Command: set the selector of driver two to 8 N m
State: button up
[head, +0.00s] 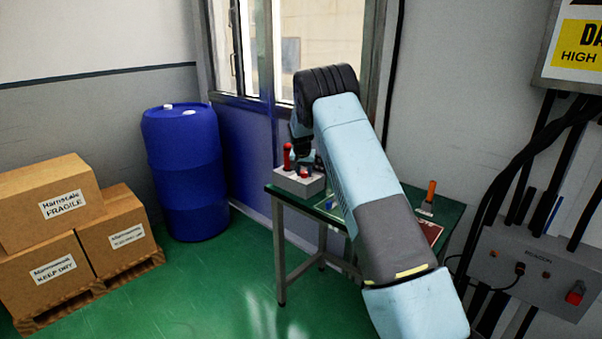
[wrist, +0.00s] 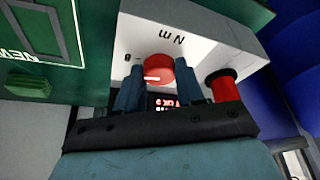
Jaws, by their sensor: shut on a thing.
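A light grey box (wrist: 215,38) fills the upper middle of the wrist view, with "N m" upside down on its face. Its round red selector knob (wrist: 158,66) has a white pointer line towards the left of the picture. A small mark (wrist: 127,57) left of the knob is too small to read surely. My gripper (wrist: 162,80) is shut on the knob, one finger on each side. A red lit display (wrist: 166,102) shows partly between the fingers. A red-handled driver (wrist: 226,92) stands at the box's right. In the head view the box (head: 296,184) sits on the table's left end.
The green-topped table (head: 447,219) also carries an orange-handled tool (head: 430,193) in a stand and a red panel (head: 431,232). A blue drum (head: 183,165) and cartons (head: 48,205) stand left. A grey BEACON panel (head: 535,268) with cables is at right.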

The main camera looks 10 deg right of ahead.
jog(key=o, duration=1)
jog(key=shift+o, duration=0.2)
jog(key=v, duration=1.3)
jog(key=shift+s+r, duration=0.25)
